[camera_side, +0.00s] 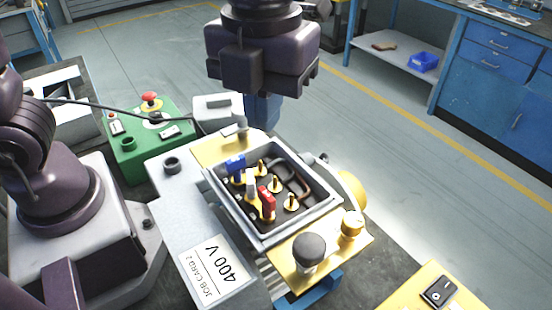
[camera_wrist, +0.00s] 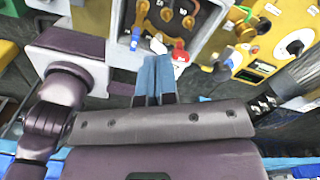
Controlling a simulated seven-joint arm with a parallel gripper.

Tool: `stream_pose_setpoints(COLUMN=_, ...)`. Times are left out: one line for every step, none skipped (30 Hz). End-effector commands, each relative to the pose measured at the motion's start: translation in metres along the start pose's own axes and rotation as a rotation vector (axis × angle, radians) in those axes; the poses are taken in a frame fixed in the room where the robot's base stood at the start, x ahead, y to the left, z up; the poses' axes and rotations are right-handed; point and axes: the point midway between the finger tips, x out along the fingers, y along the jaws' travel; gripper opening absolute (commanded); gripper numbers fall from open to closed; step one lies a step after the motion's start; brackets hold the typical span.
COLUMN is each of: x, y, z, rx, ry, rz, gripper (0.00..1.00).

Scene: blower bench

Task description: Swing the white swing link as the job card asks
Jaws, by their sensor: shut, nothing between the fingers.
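The white swing link (camera_side: 250,183) sits in the open terminal box between the blue link (camera_side: 236,165) and the red link (camera_side: 267,202), among brass studs. Which studs it bridges I cannot tell. In the wrist view the white link (camera_wrist: 158,46) shows just beyond my fingertips. My gripper (camera_side: 262,118) is in the air behind the box, its blue fingers shut and empty, apart from the links in the side view. Its closed fingers also show in the wrist view (camera_wrist: 154,62). The job card (camera_side: 219,270) lies in front of the box and reads "400 V".
The box's grey rim (camera_side: 312,222) surrounds the links. A black knob (camera_side: 309,248) and a brass knob (camera_side: 352,223) stand on the yellow plate at right. A green box (camera_side: 150,145) with a red button stands at left, with a cable above it.

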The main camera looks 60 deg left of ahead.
Motion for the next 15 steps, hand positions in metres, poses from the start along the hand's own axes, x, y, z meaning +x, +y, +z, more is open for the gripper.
stream_pose_setpoints(x=0.004, y=0.0, z=0.0, rx=-0.004, ry=0.001, rz=0.003, gripper=0.0)
stream_pose_setpoints(x=0.007, y=0.0, z=0.0, rx=-0.005, ry=0.002, rz=0.004, gripper=0.0)
stream_pose_setpoints(x=0.011, y=0.0, z=0.0, rx=-0.004, ry=0.002, rz=0.004, gripper=0.0)
stream_pose_setpoints(x=0.015, y=0.001, z=0.0, rx=-0.003, ry=0.002, rz=0.005, gripper=0.0)
stream_pose_setpoints(x=0.019, y=0.001, z=-0.001, rx=-0.003, ry=0.003, rz=0.006, gripper=0.0)
stream_pose_setpoints(x=0.024, y=0.001, z=0.0, rx=-0.002, ry=0.002, rz=0.005, gripper=0.0)
stream_pose_setpoints(x=0.028, y=0.001, z=0.0, rx=-0.002, ry=0.003, rz=0.005, gripper=0.0)
stream_pose_setpoints(x=0.032, y=0.001, z=-0.001, rx=-0.002, ry=0.003, rz=0.005, gripper=0.0)
stream_pose_setpoints(x=0.037, y=0.001, z=-0.001, rx=-0.002, ry=0.003, rz=0.005, gripper=0.0)
stream_pose_setpoints(x=0.041, y=0.001, z=-0.001, rx=-0.002, ry=0.003, rz=0.004, gripper=0.0)
stream_pose_setpoints(x=0.044, y=0.001, z=-0.001, rx=-0.002, ry=0.003, rz=0.005, gripper=0.0)
stream_pose_setpoints(x=0.049, y=0.0, z=0.0, rx=-0.002, ry=0.002, rz=0.004, gripper=0.0)
stream_pose_setpoints(x=0.052, y=0.0, z=0.0, rx=-0.002, ry=0.002, rz=0.004, gripper=0.0)
stream_pose_setpoints(x=0.055, y=0.0, z=0.0, rx=-0.002, ry=0.002, rz=0.004, gripper=0.0)
stream_pose_setpoints(x=0.058, y=0.0, z=0.0, rx=-0.001, ry=0.001, rz=0.003, gripper=0.0)
